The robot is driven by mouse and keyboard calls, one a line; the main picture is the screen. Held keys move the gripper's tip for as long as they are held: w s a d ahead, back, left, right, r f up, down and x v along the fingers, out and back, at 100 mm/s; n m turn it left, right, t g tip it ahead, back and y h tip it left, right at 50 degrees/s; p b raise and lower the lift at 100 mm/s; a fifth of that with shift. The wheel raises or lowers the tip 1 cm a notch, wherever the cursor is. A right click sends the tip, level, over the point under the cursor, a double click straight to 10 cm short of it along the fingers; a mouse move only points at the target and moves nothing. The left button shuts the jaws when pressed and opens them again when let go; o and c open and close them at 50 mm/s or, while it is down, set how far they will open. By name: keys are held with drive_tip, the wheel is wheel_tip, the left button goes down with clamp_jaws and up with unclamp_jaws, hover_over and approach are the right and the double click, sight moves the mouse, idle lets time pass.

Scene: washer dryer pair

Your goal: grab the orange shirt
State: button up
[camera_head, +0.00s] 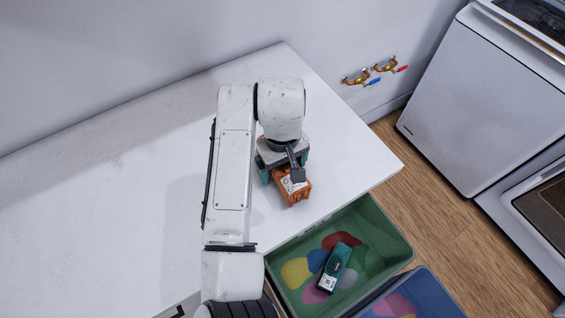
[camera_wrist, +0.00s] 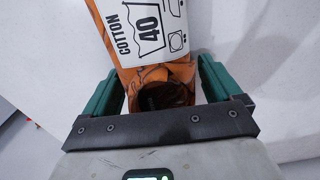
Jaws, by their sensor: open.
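The orange shirt (camera_head: 296,194) is a small folded bundle with a white label, on the white table top near its front right edge. In the wrist view my gripper (camera_wrist: 158,88) is open. Part of the shirt is hidden under my wrist in the head view. I cannot tell whether the fingers touch it.
A green bin (camera_head: 392,237) below the table edge holds coloured patches and a dark teal item with a label (camera_head: 334,268). A blue bin (camera_head: 440,287) is beside it. White appliances (camera_head: 490,100) stand at right. The table (camera_head: 110,200) is clear at left.

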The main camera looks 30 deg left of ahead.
drive_tip(key=shift+f, duration=0.15)
drive_tip(key=c, duration=1.2)
